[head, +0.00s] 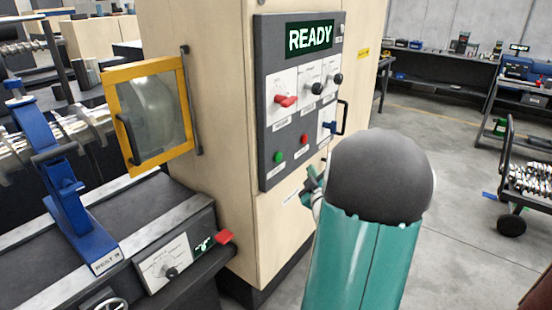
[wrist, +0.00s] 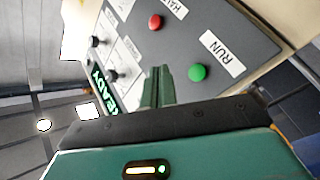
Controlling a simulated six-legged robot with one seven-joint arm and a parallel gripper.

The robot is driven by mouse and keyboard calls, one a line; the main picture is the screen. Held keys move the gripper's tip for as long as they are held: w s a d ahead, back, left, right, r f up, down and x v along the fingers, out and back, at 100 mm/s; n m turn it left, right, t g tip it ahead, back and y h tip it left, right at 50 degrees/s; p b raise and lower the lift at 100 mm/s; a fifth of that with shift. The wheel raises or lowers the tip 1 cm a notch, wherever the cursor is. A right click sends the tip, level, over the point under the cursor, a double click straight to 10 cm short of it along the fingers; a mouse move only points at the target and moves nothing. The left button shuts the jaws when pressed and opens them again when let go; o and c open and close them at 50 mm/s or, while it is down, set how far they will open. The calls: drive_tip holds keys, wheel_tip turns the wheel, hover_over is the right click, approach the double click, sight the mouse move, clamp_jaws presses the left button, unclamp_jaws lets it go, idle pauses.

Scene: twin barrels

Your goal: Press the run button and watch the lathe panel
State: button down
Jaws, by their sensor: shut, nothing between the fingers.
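The lathe panel (head: 298,100) is a dark grey plate on the side of a pale wooden cabinet. Its display (head: 310,37) reads READY in the head view. The green run button (head: 279,157) sits low on the panel, left of a red button (head: 304,139). In the wrist view the green button (wrist: 197,72) is labelled RUN and the red one (wrist: 155,21) is above it to the left. My gripper (wrist: 158,72) is shut and empty, its fingertips beside the green button and apart from it in the picture. In the head view my arm mostly hides the gripper.
A yellow-framed window guard (head: 108,100) stands out left of the panel. A blue lathe rest (head: 62,185) and a small control box (head: 165,262) with a red lever are at lower left. A wheeled cart (head: 510,215) stands at right. Open floor lies between.

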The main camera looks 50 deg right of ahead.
sight(278, 157)
drive_tip(key=shift+s, duration=0.1)
drive_tip(key=w, duration=0.8)
drive_tip(key=shift+w+a, duration=0.35)
drive_tip(key=shift+w, duration=0.05)
drive_tip(key=shift+w, duration=0.15)
idle(1.8)
drive_tip(key=shift+w, duration=0.3)
